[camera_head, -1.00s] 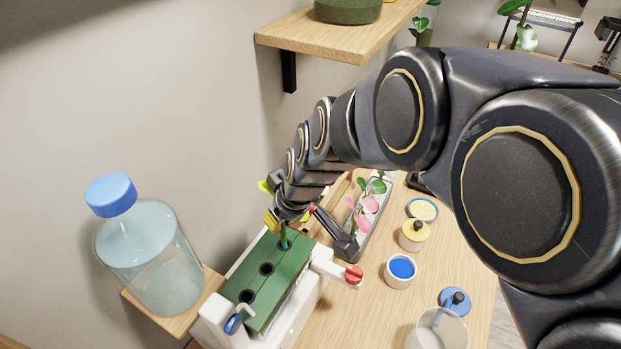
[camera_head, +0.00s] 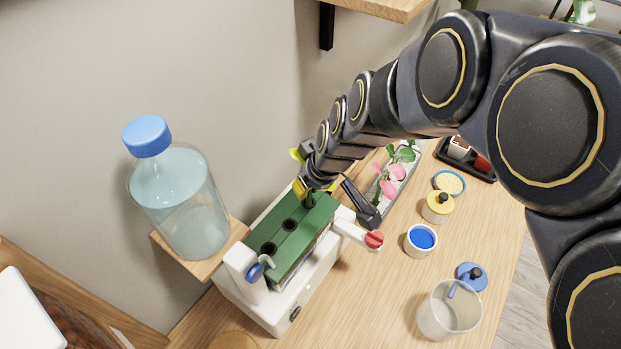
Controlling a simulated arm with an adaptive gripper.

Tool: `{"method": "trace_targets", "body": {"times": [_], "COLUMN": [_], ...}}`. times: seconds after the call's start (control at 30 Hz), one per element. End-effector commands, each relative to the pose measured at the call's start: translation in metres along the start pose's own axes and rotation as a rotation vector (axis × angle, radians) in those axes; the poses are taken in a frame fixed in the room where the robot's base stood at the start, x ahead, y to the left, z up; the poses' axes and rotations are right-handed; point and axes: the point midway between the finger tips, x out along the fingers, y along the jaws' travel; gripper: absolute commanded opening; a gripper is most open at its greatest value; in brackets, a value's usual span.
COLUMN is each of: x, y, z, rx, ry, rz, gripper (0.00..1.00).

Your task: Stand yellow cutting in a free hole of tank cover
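The tank cover (camera_head: 304,231) is a green plate on a white tank. Two dark holes in it show empty. At its far end a short greenish stem stands upright at the cover, below my gripper (camera_head: 335,181). Yellow parts (camera_head: 299,188) beside it look like the yellow cutting, mostly hidden by my gripper. I cannot see the stem's foot clearly. My gripper is low over the far end of the cover. Its dark right finger is spread well away from the stem, and a grey finger part shows at the left, so it looks open.
A large bottle (camera_head: 183,205) with a blue cap stands on a ledge left of the tank. A red-tipped white arm (camera_head: 373,239) juts from the tank's right. A tray with pink-leaved cuttings (camera_head: 392,180), small pots and a clear beaker (camera_head: 449,312) stand to the right.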

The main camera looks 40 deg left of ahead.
Motion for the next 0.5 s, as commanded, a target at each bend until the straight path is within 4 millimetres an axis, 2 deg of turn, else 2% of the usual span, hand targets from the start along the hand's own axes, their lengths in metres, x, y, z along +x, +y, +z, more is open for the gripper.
{"method": "trace_targets", "body": {"times": [0.47,0.5], "x": [0.0021,0.0021], "y": [-0.0001,-0.0001], "z": [0.0009,0.0009], "rx": [0.000,0.000], "ry": [0.000,0.000], "rz": [0.000,0.000], "gripper": [0.00,0.15]}}
